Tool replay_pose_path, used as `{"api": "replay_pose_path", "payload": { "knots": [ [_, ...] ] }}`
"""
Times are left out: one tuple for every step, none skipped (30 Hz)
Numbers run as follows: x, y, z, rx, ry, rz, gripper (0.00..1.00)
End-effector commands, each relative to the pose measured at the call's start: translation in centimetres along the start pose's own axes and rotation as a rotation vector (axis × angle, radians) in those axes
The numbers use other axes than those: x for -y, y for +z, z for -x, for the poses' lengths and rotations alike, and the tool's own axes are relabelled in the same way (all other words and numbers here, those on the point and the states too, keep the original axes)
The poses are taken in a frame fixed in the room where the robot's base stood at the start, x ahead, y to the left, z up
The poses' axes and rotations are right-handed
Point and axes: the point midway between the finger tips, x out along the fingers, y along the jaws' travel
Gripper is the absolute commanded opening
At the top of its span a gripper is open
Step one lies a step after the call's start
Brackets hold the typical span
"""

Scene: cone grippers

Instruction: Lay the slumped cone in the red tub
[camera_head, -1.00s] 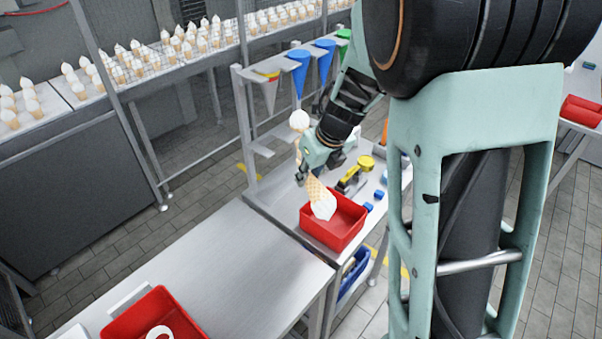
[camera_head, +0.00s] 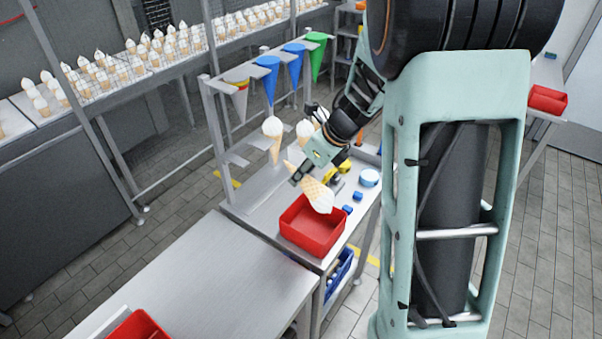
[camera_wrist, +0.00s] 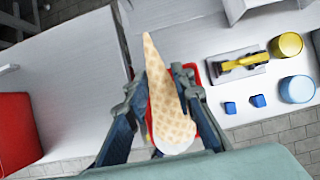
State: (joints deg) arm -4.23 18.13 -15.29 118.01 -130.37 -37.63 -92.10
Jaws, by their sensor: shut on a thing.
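The held cone (camera_head: 318,195) has a tan wafer and white cream. It is tilted, with its tip up to the left and its cream end down, over the back right rim of the red tub (camera_head: 301,246). My gripper (camera_head: 301,174) is shut on its wafer. In the wrist view the cone (camera_wrist: 166,100) lies between my fingers (camera_wrist: 160,105), tip away from me, and hides most of the tub behind it. The tub's visible floor is empty. I cannot tell whether the cream touches the rim, nor clearly see its slump.
Two upright cones (camera_head: 272,138) stand by the rack behind my gripper. Blue and green funnels (camera_head: 268,78) hang above. Blue blocks (camera_head: 347,210), a yellow tool (camera_wrist: 240,63) and a round tin (camera_head: 369,178) lie right. Another red tub (camera_head: 140,328) is at the front left.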

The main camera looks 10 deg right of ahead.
Motion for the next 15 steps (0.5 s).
{"api": "replay_pose_path", "payload": {
  "knots": [
    [0.0, 0.1, 0.1, 0.001, 0.000, 0.002, 0.11],
    [0.0, 0.1, 0.2, 0.001, 0.000, 0.003, 0.11],
    [0.0, 0.1, 0.3, 0.001, 0.000, 0.006, 0.11],
    [0.0, 0.1, 0.2, 0.002, 0.000, 0.008, 0.11],
    [0.0, -0.1, -0.1, 0.001, 0.000, 0.008, 0.11],
    [0.0, -0.2, -0.4, 0.001, 0.000, 0.008, 0.11],
    [0.0, -0.3, -0.6, 0.001, 0.000, 0.007, 0.11],
    [0.0, -0.4, -0.8, 0.001, 0.000, 0.007, 0.11],
    [0.0, -0.6, -1.1, 0.001, 0.000, 0.007, 0.11],
    [0.0, -0.7, -1.3, 0.001, 0.000, 0.007, 0.11],
    [0.0, -0.9, -1.6, 0.001, 0.000, 0.007, 0.11],
    [0.0, -1.1, -1.9, 0.001, 0.000, 0.007, 0.11],
    [0.0, -1.2, -2.2, 0.001, 0.000, 0.007, 0.11],
    [0.0, -1.3, -2.4, 0.001, 0.000, 0.007, 0.11],
    [0.0, -1.5, -2.8, 0.001, 0.000, 0.007, 0.11]
  ]
}}
